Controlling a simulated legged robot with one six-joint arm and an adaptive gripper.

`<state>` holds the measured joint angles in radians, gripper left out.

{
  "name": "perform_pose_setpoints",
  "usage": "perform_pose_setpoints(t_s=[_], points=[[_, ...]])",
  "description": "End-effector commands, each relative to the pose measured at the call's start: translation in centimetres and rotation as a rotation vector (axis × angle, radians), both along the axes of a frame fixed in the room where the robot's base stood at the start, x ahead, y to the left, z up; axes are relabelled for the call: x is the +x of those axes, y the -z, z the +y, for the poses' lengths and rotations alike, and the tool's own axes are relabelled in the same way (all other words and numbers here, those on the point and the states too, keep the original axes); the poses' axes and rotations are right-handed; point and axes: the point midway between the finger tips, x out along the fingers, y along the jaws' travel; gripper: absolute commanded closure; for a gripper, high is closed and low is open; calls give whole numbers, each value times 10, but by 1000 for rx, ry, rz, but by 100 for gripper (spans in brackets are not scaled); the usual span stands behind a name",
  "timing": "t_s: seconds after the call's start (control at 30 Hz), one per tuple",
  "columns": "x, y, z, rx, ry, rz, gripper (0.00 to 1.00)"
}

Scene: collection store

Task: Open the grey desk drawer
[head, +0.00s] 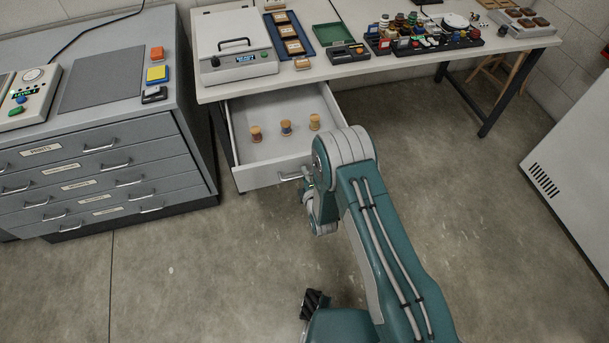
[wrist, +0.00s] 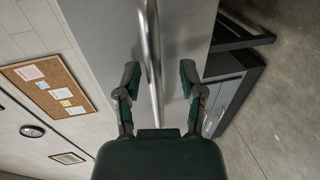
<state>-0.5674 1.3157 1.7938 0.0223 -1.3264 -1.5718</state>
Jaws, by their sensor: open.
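The grey desk drawer (head: 268,175) is pulled out from under the white desk (head: 400,62) in the head view. In the wrist view the handle (wrist: 152,60) runs up the picture between the two open fingers of my gripper (wrist: 156,80). The fingers stand apart on either side of the bar, with a gap to each. In the head view my gripper is mostly hidden behind my arm.
A grey flat-file cabinet (head: 100,165) with several labelled drawers stands to the left of the desk. A pale cabinet (head: 575,170) stands at the right. A white lidded device (head: 235,45) and trays sit on the desk. The floor in front is clear.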

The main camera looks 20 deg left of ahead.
Motion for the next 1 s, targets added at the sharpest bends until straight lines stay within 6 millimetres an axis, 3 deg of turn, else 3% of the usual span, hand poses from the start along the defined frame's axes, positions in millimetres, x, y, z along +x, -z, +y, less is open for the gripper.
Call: perform_pose_setpoints(t_s=[0.27,0.7,1.0], points=[[-8,-3,-2,0,-3,-2,49],[-77,-19,-48,-1,-1,2,49],[-99,-24,-61,1,-1,-1,49]])
